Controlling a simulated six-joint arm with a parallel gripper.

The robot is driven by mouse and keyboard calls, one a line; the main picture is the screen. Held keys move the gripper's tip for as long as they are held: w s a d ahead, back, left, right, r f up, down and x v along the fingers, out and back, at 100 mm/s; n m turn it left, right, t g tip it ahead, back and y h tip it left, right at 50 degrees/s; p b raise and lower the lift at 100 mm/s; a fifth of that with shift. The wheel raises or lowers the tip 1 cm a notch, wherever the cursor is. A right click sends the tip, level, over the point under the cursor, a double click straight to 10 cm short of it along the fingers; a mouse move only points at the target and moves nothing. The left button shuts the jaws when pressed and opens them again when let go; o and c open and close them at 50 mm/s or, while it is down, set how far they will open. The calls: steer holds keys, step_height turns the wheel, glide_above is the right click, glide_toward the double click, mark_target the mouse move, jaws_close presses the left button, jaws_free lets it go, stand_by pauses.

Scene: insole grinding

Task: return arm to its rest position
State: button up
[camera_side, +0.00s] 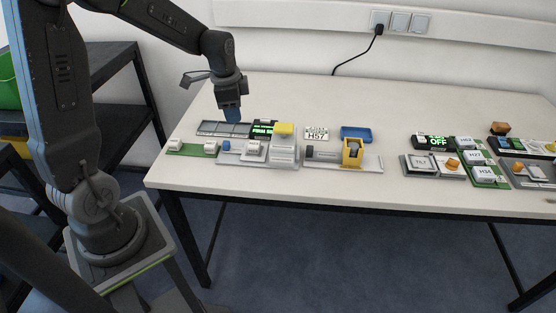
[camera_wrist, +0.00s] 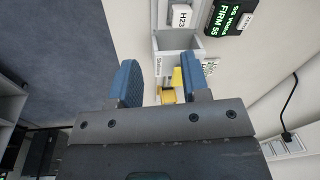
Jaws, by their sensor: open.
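My gripper (camera_side: 232,116) hangs fingers-down above the left part of the table in the side view, by the grey sectioned tray (camera_side: 212,129). In the wrist view its two blue fingers (camera_wrist: 161,82) stand apart with nothing between them that I can see held. A white block marked H23 (camera_wrist: 181,15) also shows there.
A green board with white blocks (camera_side: 192,148) lies at the left edge. More stations stand right, near an OFF display (camera_side: 436,142).

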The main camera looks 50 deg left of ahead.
steer(key=s+d+r+n+t, duration=0.2)
steer(key=s+d+r, duration=0.3)
steer(key=s+d, duration=0.3)
steer(key=s+d+r+n+t, duration=0.2)
steer(key=s+d+r+n, duration=0.2)
steer(key=s+d+r, duration=0.2)
steer(key=shift+s+d+h, duration=0.3)
steer(key=shift+s+d, duration=0.6)
steer(key=shift+d, duration=0.1)
